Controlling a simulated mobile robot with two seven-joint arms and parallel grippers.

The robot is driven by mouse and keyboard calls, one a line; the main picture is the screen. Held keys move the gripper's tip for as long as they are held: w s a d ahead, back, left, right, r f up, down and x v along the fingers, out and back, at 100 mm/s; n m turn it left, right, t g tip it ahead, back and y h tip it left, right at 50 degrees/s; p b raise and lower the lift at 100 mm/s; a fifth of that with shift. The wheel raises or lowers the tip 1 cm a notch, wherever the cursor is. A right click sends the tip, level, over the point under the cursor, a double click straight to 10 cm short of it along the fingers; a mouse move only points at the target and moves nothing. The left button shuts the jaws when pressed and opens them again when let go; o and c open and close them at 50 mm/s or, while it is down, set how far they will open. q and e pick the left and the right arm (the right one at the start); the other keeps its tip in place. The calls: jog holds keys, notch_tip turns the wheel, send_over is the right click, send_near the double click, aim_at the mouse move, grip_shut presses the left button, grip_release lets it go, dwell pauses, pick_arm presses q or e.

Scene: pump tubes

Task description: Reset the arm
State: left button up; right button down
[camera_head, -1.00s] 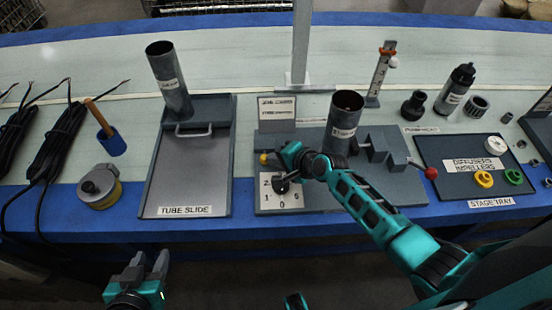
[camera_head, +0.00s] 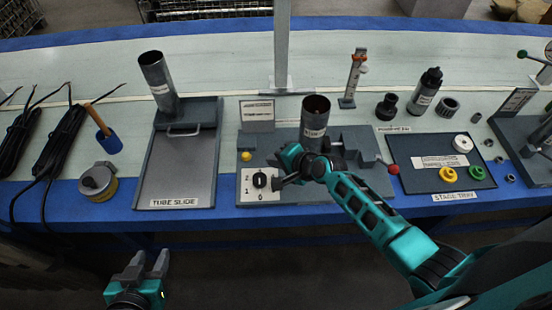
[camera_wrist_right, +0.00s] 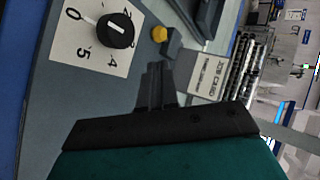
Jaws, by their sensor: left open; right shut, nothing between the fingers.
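My right arm reaches across from the right in the head view. Its gripper (camera_head: 284,182) is shut and empty, just right of a black knob (camera_head: 260,179) on a white numbered dial plate. In the right wrist view the shut fingers (camera_wrist_right: 158,82) are apart from the knob (camera_wrist_right: 115,30), which has a white pointer line. My left gripper (camera_head: 140,266) is open and empty in front of the bench, below its blue front edge.
A grey fixture (camera_head: 225,185) carries the dial, an upright metal tube (camera_head: 314,118), a yellow button (camera_head: 246,156) and a red-knobbed lever (camera_head: 393,169). The tube slide tray (camera_head: 180,180) lies left; the stage tray (camera_head: 475,182) lies right. Cables lie at far left.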

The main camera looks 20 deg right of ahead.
dwell(0.6)
jog(key=shift+s+f+n, duration=0.1)
jog(key=shift+s+n, duration=0.2)
jog(key=shift+s, duration=0.05)
jog(key=s+d+r+n+h, duration=0.1)
jog(key=s+r+n, duration=0.1)
jog(key=s+n, duration=0.5)
jog(key=s+d+r+n+t+h, duration=0.1)
jog(key=s+r+n+h, duration=0.1)
jog(key=s+n, duration=0.5)
jog(key=s, duration=0.3)
jog(key=shift+s+d+t, duration=0.15)
jog(key=shift+d+t, duration=0.15)
jog(key=shift+d, duration=0.1)
